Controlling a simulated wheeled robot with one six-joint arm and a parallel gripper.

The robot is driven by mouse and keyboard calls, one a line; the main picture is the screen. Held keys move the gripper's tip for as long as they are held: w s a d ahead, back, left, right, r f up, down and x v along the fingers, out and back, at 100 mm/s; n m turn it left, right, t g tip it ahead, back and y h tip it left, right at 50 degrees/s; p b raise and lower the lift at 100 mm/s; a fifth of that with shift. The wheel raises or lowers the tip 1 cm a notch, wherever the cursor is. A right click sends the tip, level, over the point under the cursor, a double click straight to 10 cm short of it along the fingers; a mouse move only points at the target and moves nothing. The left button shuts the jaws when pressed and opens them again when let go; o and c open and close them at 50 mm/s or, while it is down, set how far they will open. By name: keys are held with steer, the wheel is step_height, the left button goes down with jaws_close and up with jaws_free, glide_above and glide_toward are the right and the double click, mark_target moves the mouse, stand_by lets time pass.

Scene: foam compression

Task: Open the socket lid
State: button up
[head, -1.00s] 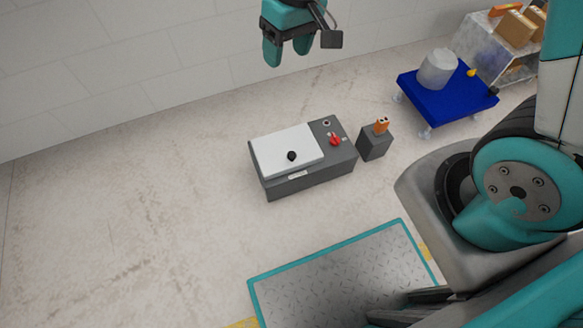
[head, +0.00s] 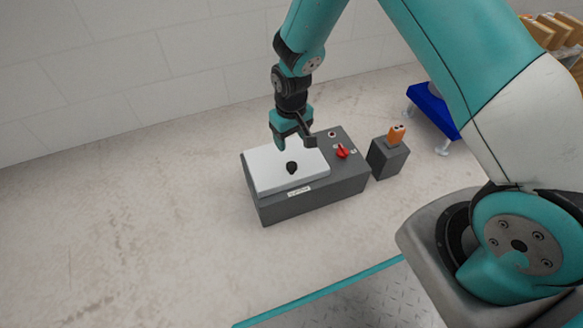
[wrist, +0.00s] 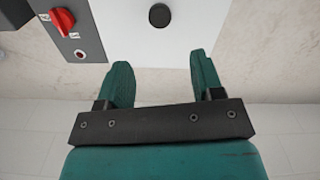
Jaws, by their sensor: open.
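The socket lid (head: 268,174) is a flat white plate, lying shut on top of a dark grey box (head: 315,200). A black knob (head: 291,168) stands near its front edge. In the wrist view the white lid (wrist: 205,30) fills the upper middle, with the black knob (wrist: 160,15) at the top. My gripper (head: 292,146) is over the back part of the lid in the head view. In the wrist view my gripper's two teal fingers (wrist: 160,85) are apart, with nothing between them, and the knob lies beyond their tips. The inside of the box is hidden.
A red rotary switch (head: 342,151) sits on the box right of the lid; it also shows in the wrist view (wrist: 63,21). A small grey block (head: 388,158) with an orange plug (head: 397,134) stands to the right. A blue cart (head: 432,108) is behind it. Floor left is clear.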

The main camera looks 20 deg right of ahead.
mark_target(291, 165)
step_height(291, 165, down, 11)
steer(key=b, duration=0.4)
steer(key=shift+r+b, duration=0.15)
steer(key=shift+b, duration=0.25)
